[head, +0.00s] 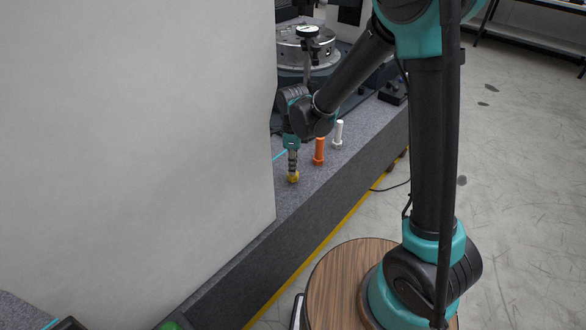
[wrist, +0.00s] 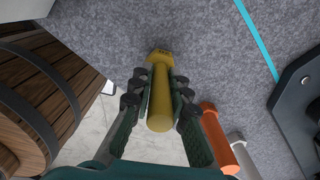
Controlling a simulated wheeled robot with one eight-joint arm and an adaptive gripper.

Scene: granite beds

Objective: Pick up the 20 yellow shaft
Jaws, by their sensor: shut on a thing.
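The yellow shaft (wrist: 159,108) stands between my gripper's fingers in the wrist view, with its wider base toward the granite. In the head view its yellow base (head: 293,177) shows below the fingers, at the granite bed's surface; I cannot tell whether it touches. My gripper (head: 292,160) points down and is shut around the shaft, which also shows in the wrist view (wrist: 160,90) with a finger on each side. The fingers hide most of the shaft in the head view.
An orange shaft (head: 319,151) and a white shaft (head: 338,134) stand close to the right on the granite bed (head: 345,170). A round metal fixture (head: 308,52) is behind. A large pale panel (head: 130,140) blocks the left. A wooden barrel (wrist: 45,95) shows in the wrist view.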

